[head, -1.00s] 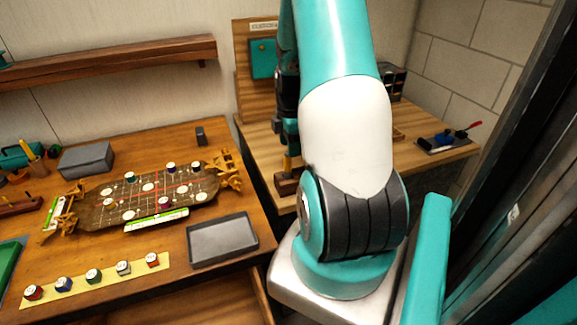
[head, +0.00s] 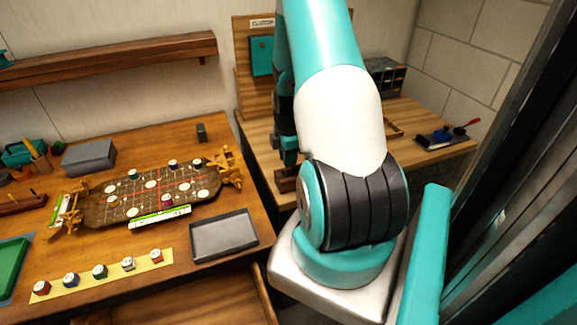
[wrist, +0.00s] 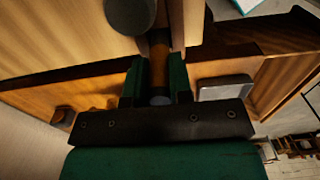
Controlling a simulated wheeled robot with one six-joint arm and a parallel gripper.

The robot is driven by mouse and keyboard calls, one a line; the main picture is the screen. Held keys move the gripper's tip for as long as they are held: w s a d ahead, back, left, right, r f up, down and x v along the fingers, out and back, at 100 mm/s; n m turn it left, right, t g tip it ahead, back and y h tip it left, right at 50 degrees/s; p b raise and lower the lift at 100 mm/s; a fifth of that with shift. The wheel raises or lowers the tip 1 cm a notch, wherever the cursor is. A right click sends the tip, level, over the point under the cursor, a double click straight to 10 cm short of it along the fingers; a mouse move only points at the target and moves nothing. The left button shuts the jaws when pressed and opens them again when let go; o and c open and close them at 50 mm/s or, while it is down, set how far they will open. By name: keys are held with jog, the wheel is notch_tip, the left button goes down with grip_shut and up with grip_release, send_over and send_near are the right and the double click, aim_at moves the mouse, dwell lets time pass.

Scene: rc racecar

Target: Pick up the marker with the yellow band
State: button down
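My gripper (head: 290,158) is low over a small wooden block (head: 284,182) at the front left of the right-hand table. In the wrist view its two green fingers (wrist: 158,78) lie on either side of an upright-looking cylinder with a shaded orange-yellow part, which looks like the marker with the yellow band (wrist: 159,62). The fingers are very close to its sides; whether they press on it cannot be told. In the head view the gripper hides the marker.
A grey tray (head: 224,238) lies on the left table, beside a brown racecar chassis (head: 150,188). A yellow strip (head: 113,277) holds several small colored pots. The right table (head: 410,160) carries a small dark tray (head: 434,141) at the right. A wooden board stands behind my arm.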

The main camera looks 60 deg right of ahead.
jog(key=shift+r, duration=0.1)
notch_tip(320, 180, up, 20)
jog(key=b, duration=0.3)
jog(key=shift+b, duration=0.35)
dwell(0.4)
